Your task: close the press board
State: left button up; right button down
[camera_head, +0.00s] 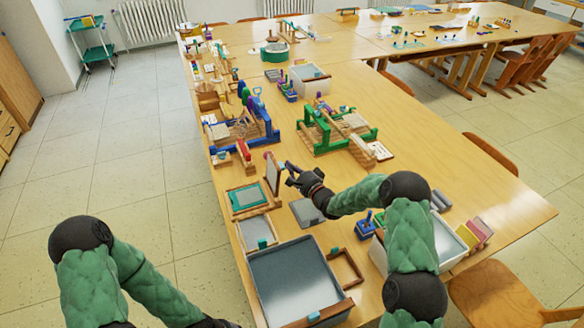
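What looks like the press board has a wooden-framed base with a teal panel (249,197) near the left table edge. An upright, wood-edged pale board (272,174) stands at its right side, with a pink knob near its top. The board is raised, not flat on the base. My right gripper (290,174) is just right of the upright board, fingers pointing left toward it and spread apart, with nothing seen between them. I cannot tell if it touches the board. My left gripper (216,323) is at the bottom edge, mostly cut off, low beside the table.
A large grey tub (293,271) and a small framed screen (257,230) are nearer me. A grey flat plate (306,212) lies below my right gripper. Blue (256,130) and green (328,133) wooden presses stand behind. A white bin (448,238) is at right.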

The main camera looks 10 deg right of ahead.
jog(key=shift+a, duration=0.15)
jog(key=s+a+n+h+b, duration=0.1)
jog(key=a+n, duration=0.3)
jog(key=a, duration=0.1)
jog(key=s+a+f+n+g+h+b, duration=0.1)
jog(key=a+n+b, duration=0.1)
jog(key=a+n, duration=0.3)
jog(key=s+a+f+n+h+b, duration=0.1)
jog(key=a+n, duration=0.3)
jog(key=a, duration=0.2)
jog(key=shift+s+f+n+g+h+b, duration=0.1)
jog(key=shift+f+n+g+h+b, duration=0.1)
jog(key=shift+n+g+h+b, duration=0.15)
jog(key=shift+s+a+f+b, duration=0.15)
jog(key=shift+a+f+b, duration=0.5)
jog(key=shift+a+f, duration=0.3)
jog(key=shift+d+f, duration=0.1)
jog(key=shift+f, duration=0.05)
